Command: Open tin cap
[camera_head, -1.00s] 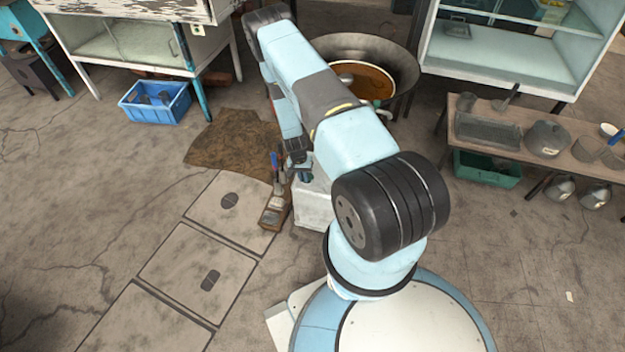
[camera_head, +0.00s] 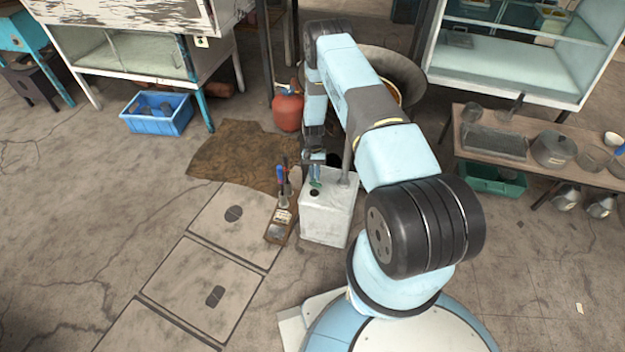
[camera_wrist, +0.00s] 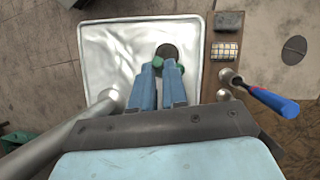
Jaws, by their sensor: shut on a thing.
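The tin (camera_head: 328,222) is a pale square metal can standing upright on the floor, left of my arm's base. Its silvery top (camera_wrist: 112,60) fills the middle of the wrist view. A dark round opening (camera_head: 314,192) shows near one edge of the top, and in the wrist view (camera_wrist: 167,51) it lies just beyond the fingertips. My gripper (camera_head: 315,181) is over the tin, with blue fingers pointing down. It is shut on the small green cap (camera_wrist: 158,62), which is partly hidden by the fingers. The cap is beside the opening; its height above the tin is unclear.
A wooden tray (camera_head: 278,226) with a blue-handled screwdriver (camera_wrist: 272,100) and other tools stands close beside the tin. A brown cloth (camera_head: 240,155), a red gas bottle (camera_head: 288,110) and a large pan (camera_head: 408,72) lie behind.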

